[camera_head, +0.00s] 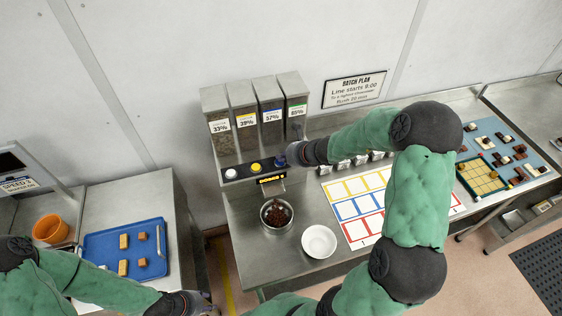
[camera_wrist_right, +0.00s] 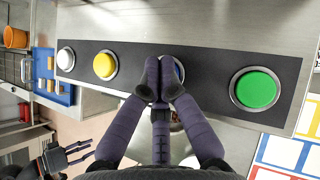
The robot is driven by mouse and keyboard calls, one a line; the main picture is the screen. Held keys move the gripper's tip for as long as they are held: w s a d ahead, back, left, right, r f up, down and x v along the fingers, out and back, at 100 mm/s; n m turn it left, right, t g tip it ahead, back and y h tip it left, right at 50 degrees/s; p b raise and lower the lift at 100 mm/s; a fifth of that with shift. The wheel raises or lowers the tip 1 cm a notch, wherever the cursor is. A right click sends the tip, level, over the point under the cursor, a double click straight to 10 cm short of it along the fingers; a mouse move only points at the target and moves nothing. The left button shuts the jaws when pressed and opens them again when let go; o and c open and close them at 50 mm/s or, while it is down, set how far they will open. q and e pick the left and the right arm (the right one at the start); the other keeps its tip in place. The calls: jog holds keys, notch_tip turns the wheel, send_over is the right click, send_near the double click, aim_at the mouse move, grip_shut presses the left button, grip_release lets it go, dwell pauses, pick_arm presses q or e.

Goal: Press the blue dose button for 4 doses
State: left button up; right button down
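The blue dose button (camera_head: 280,161) is third in a row on the dispenser's front, under the hopper with the blue label (camera_head: 272,116). My right gripper (camera_wrist_right: 168,66) has its fingertips together over this button. In the right wrist view they hide most of it, and only a blue edge (camera_wrist_right: 180,70) shows; I cannot tell whether it is pressed in. A small lit counter (camera_head: 271,180) reads "DOSES" with a digit too small to read. A steel bowl (camera_head: 264,224) below holds brown pieces. My left gripper (camera_head: 196,304) is low at the left, fingers apart and empty in the right wrist view.
A white button (camera_wrist_right: 66,59) and a yellow button (camera_wrist_right: 105,65) lie left of the blue one, a green button (camera_wrist_right: 257,90) right. A white dish (camera_head: 318,241) and a coloured grid sheet (camera_head: 348,209) lie on the counter. A blue tray (camera_head: 102,240) is on the left table.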

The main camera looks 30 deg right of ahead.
dwell(0.4)
jog(key=shift+r+p, duration=0.35)
jog(key=shift+r, duration=0.05)
notch_tip(320, 180, up, 6)
jog(key=p, duration=0.5)
jog(key=shift+r, duration=0.1)
dwell(0.4)
dwell(0.5)
